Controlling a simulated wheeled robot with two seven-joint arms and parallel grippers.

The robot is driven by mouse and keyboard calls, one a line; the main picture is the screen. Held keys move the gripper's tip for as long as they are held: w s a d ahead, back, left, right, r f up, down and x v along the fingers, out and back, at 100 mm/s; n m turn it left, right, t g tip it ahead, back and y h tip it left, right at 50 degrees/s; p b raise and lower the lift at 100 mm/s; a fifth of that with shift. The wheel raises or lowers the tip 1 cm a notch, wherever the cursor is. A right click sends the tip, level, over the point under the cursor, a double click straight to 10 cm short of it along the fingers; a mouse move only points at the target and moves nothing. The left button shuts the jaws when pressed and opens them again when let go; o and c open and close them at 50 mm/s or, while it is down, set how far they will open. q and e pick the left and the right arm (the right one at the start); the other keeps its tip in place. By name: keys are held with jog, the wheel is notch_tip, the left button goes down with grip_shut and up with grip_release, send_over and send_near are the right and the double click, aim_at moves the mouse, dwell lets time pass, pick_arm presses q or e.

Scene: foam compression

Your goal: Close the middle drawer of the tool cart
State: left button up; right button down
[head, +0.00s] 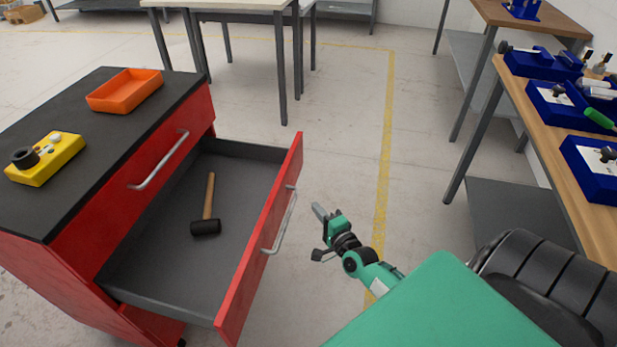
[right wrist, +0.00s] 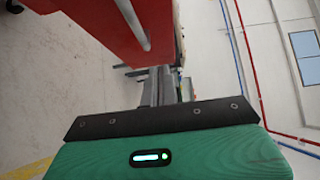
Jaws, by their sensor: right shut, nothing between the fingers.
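The red tool cart (head: 85,225) with a dark top stands at the left in the head view. Its middle drawer (head: 262,240) is pulled far out, with a mallet (head: 207,212) lying inside. The drawer's metal handle (head: 280,225) is on its red front. My right gripper (head: 322,218) is shut and empty, a little to the right of the drawer front and apart from it. In the right wrist view, a red panel with a metal handle (right wrist: 132,22) shows above the gripper (right wrist: 165,85). My left gripper is not in view.
An orange tray (head: 125,91) and a yellow device (head: 45,160) sit on the cart top. A wooden bench (head: 560,130) with blue bins (head: 560,105) stands at the right. A table (head: 235,5) stands at the back. The floor right of the drawer is clear.

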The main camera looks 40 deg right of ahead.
send_near(285, 183)
jog(key=w+d, duration=0.3)
jog(key=shift+w+a+r, duration=0.15)
jog(key=shift+w+a, duration=0.65)
jog(key=shift+w, duration=0.15)
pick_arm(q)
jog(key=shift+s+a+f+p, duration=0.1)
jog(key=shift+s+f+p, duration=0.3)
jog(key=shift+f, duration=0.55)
pick_arm(e)
jog(key=shift+w+a, duration=0.4)
jog(key=shift+w, duration=0.05)
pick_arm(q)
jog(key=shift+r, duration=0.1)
pick_arm(e)
jog(key=shift+a, duration=0.15)
